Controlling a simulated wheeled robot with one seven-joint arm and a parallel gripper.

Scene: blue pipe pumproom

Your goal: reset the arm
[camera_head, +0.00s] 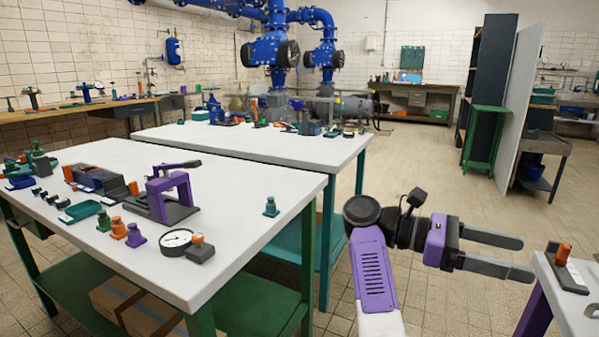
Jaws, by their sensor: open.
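My gripper (522,258) is at the lower right of the head view, at the end of my purple and black arm. Its two grey fingers point right and stand apart, with nothing between them. The fingertips appear close to the left edge of a white table (569,311) at the right. Whether they are above that edge or short of it, I cannot tell.
A white table (262,197) with a purple press (170,195), a gauge (176,238) and small weights stands at the left. A second white table (330,152) lies behind it. A black block with an orange knob (565,253) sits on the right table. Tiled floor (440,165) behind my arm is clear.

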